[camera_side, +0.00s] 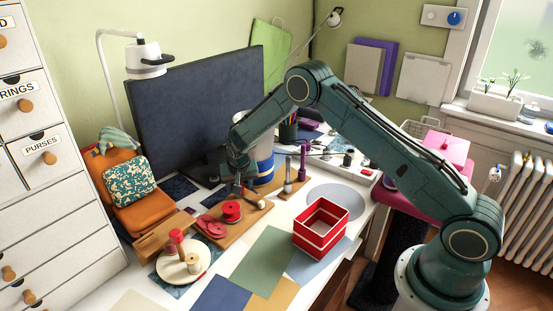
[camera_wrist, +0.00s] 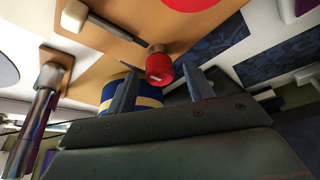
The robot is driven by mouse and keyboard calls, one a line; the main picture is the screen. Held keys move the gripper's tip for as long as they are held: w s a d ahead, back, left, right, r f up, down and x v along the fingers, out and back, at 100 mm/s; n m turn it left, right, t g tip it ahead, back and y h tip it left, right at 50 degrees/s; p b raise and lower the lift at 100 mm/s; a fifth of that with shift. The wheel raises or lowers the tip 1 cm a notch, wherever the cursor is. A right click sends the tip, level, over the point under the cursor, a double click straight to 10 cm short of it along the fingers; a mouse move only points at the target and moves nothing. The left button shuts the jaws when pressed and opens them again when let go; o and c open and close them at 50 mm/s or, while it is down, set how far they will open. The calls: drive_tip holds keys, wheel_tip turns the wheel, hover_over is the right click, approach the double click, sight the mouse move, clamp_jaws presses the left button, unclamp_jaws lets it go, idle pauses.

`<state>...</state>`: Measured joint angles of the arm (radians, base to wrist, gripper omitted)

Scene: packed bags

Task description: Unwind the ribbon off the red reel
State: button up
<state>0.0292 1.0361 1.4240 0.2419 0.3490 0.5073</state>
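The red reel (camera_side: 231,211) stands on a wooden board on the desk, with loose red ribbon (camera_side: 210,226) lying in loops to its left. My gripper (camera_side: 238,188) is over the back of this board, fingers pointing down, close behind the reel. In the wrist view my gripper (camera_wrist: 160,88) is open, its two fingers apart. A small red cylinder with a wooden collar (camera_wrist: 159,66) shows between and beyond the fingertips, at the end of a dark rod. I cannot tell whether it touches a finger. A flat red round shape (camera_wrist: 187,3) is cut off by the top edge.
A blue and tan pot (camera_side: 266,160) and an upright post (camera_side: 288,176) stand near my gripper. A red and white box (camera_side: 321,227) is to the right. A monitor stands behind.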

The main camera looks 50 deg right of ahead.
drive_tip(key=shift+r, duration=0.1)
drive_tip(key=v, duration=1.3)
drive_tip(key=shift+r, duration=0.3)
drive_tip(key=shift+s+a, duration=0.1)
